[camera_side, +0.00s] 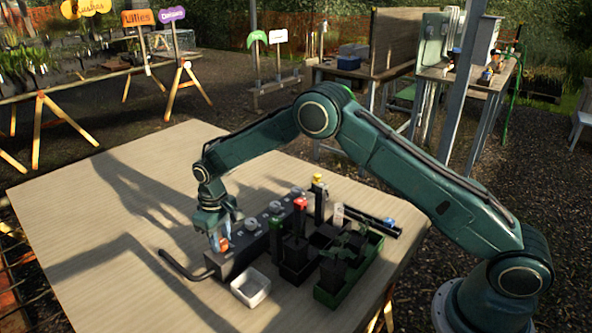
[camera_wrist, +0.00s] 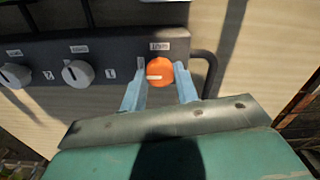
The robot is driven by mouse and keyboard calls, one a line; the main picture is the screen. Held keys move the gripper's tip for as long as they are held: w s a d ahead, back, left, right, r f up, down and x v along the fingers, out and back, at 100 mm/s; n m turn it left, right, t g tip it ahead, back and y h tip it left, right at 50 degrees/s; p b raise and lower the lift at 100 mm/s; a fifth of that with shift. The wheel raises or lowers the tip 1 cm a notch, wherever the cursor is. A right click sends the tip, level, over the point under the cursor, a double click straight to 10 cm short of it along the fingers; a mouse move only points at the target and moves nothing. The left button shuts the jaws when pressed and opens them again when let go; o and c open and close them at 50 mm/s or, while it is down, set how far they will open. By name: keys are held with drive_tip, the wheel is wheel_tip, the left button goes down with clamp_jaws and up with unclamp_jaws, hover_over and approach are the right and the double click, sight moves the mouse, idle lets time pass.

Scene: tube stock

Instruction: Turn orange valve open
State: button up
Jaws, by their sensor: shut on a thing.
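The orange valve (camera_wrist: 160,72) is a round knob with a pale pointer bar, on the front of a dark grey manifold box (camera_wrist: 122,50). In the wrist view the bar lies about level. In the side view the valve (camera_side: 223,244) is at the near left end of the box (camera_side: 240,248). My gripper (camera_wrist: 160,82) has its two blue fingers on either side of the knob, closed on it. The side view shows my gripper (camera_side: 217,238) low over the box end.
Two grey-white knobs (camera_wrist: 77,73) sit on the same box, left of the orange one. A dark bent pipe (camera_side: 180,266) leaves the box end. A white square tub (camera_side: 250,287), black pots and a green tray (camera_side: 350,275) stand close by. The table's left side is clear.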

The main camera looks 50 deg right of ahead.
sight(222, 242)
drive_tip(key=o, duration=1)
drive_tip(key=shift+c, duration=0.2)
drive_tip(key=shift+r, duration=0.1)
wheel_tip(222, 242, up, 14)
idle(0.3)
